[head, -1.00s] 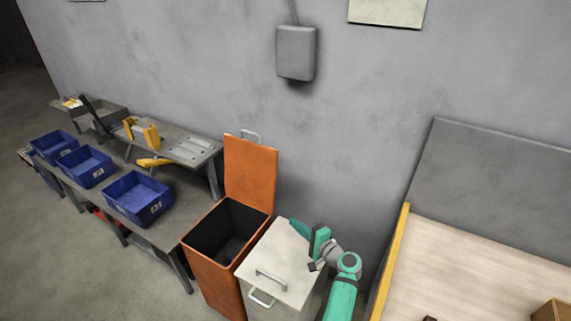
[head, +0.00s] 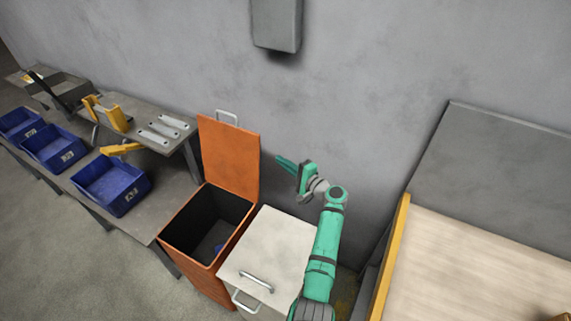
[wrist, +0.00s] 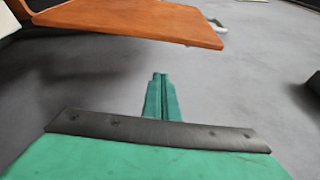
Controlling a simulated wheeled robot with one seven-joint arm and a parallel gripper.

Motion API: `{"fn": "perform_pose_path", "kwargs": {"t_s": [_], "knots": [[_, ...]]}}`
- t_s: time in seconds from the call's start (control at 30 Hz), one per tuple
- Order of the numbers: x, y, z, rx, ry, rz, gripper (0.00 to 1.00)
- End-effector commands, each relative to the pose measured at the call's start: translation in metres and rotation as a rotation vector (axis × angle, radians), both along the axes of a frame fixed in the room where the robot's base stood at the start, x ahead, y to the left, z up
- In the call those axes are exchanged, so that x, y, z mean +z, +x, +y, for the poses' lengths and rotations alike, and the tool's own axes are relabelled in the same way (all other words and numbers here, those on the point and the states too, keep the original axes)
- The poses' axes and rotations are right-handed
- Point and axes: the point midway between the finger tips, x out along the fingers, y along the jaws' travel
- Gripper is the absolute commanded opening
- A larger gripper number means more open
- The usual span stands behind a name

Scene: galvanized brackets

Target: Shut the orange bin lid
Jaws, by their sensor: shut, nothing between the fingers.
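The orange bin (head: 213,277) stands open beside the work table, with a dark inside and a small blue thing low in it. Its orange lid (head: 230,158) stands upright at the back near the wall, with a metal handle (head: 228,117) on its top edge. My gripper (head: 280,161) is shut and empty, to the right of the lid and apart from it, near the wall. In the wrist view my gripper's fingers (wrist: 160,82) are together, and the lid (wrist: 135,20) crosses the upper left with its handle (wrist: 217,25) at its right end.
A white bin (head: 268,246) with a closed lid and handles stands right of the orange bin. A table at left holds blue bins (head: 112,186) and brackets (head: 165,130). A pale wooden surface with a yellow edge (head: 389,256) is at right. A grey wall box (head: 277,24) hangs above.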

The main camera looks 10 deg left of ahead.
Motion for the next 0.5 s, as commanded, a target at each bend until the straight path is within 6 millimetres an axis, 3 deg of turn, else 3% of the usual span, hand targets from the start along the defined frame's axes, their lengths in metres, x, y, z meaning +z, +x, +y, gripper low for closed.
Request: {"fn": "perform_pose_path", "kwargs": {"t_s": [0.2, 0.5], "knots": [[-0.001, 0.022, 0.027, 0.002, 0.001, 0.001, 0.00], [-0.003, 0.039, 0.048, 0.000, 0.001, 0.001, 0.00]]}}
